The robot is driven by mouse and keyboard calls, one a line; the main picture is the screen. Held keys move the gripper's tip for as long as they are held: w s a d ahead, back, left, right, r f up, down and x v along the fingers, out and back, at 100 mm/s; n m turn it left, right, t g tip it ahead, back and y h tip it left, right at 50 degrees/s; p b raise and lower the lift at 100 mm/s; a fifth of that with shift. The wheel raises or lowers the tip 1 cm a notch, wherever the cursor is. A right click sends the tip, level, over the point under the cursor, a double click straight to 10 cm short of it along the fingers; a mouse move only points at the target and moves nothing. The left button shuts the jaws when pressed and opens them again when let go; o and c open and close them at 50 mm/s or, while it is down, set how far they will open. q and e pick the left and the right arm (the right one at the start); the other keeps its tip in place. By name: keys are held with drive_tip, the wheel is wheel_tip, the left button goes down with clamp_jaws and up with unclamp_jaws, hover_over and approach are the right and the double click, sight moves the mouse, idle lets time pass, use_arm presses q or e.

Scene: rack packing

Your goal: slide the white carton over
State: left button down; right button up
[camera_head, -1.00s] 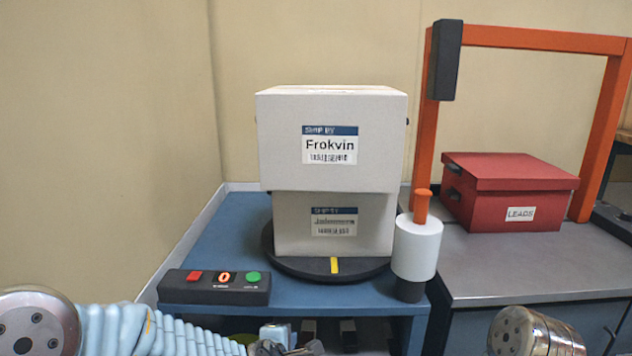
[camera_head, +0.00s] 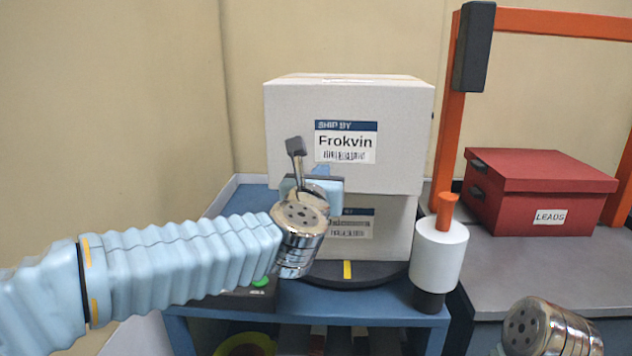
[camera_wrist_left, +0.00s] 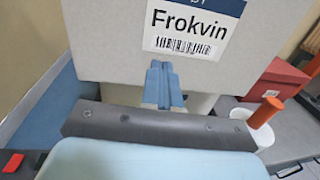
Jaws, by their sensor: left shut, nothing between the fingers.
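The white carton labelled Frokvin (camera_head: 393,130) sits on top of a smaller white carton (camera_head: 397,220), which stands on a dark round turntable (camera_head: 382,272) with a yellow mark. My left gripper (camera_head: 322,186) is in front of the stack, near the lower part of the upper carton. The arm hides part of the lower carton. Of my right arm only a metal wrist shows at bottom right.
A white cylinder with an orange top (camera_head: 440,250) stands right of the turntable. A red lidded box (camera_head: 540,190) sits on the grey bench under an orange frame (camera_head: 450,130). A control box with a green button (camera_head: 261,282) is partly hidden by my left arm. The wall is close on the left.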

sight(328, 162)
use_arm(q)
drive_tip(key=w, duration=0.2)
drive_tip(key=w+p, duration=0.1)
drive_tip(key=w, duration=0.1)
drive_tip(key=shift+d, duration=0.35)
drive_tip(key=shift+w, duration=0.1)
drive_tip(key=w, duration=0.4)
drive_tip(key=w+d, duration=0.1)
drive_tip(key=w, duration=0.2)
